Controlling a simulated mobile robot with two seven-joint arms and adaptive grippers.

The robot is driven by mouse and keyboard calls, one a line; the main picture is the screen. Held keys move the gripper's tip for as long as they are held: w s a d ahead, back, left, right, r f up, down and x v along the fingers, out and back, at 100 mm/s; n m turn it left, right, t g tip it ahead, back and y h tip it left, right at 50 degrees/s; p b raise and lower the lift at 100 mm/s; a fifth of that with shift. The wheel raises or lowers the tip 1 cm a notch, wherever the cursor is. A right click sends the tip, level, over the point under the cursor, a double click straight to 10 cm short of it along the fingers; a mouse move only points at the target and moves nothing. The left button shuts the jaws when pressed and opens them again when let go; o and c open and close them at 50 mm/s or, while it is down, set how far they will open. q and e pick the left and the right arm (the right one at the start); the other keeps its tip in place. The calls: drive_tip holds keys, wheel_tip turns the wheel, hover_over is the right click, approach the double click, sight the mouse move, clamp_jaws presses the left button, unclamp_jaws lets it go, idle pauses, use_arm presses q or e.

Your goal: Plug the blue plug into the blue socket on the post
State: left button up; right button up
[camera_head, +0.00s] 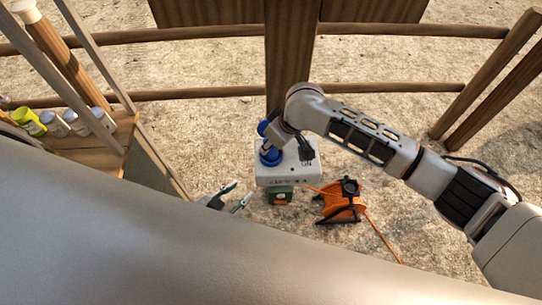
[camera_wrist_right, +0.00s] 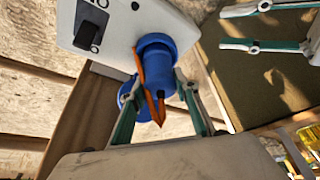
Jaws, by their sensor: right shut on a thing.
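A white box (camera_head: 289,166) sits at the foot of the wooden post. In the right wrist view, the box (camera_wrist_right: 110,25) carries a blue socket (camera_wrist_right: 155,44) on its face. My right gripper (camera_wrist_right: 160,92) is shut on the blue plug (camera_wrist_right: 175,112), which lines up with the socket and looks close against it; I cannot tell how far it is in. In the head view, blue parts (camera_head: 270,155) show at the box's left side, partly hidden by my right wrist. My left gripper (camera_head: 242,191) is open and empty, left of the box, and also shows in the wrist view (camera_wrist_right: 255,28).
An orange cable reel (camera_head: 341,204) and a small green box (camera_head: 280,194) lie by the white box. A wooden shelf (camera_head: 88,150) with several jars stands at left. The wooden post (camera_head: 290,60) and fence rails stand behind. A pale panel (camera_head: 200,240) fills the foreground.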

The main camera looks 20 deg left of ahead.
drive_tip(key=shift+f, duration=0.2)
drive_tip(key=o, duration=1.3)
drive_tip(key=v, duration=1.2)
drive_tip(key=shift+s, duration=0.1)
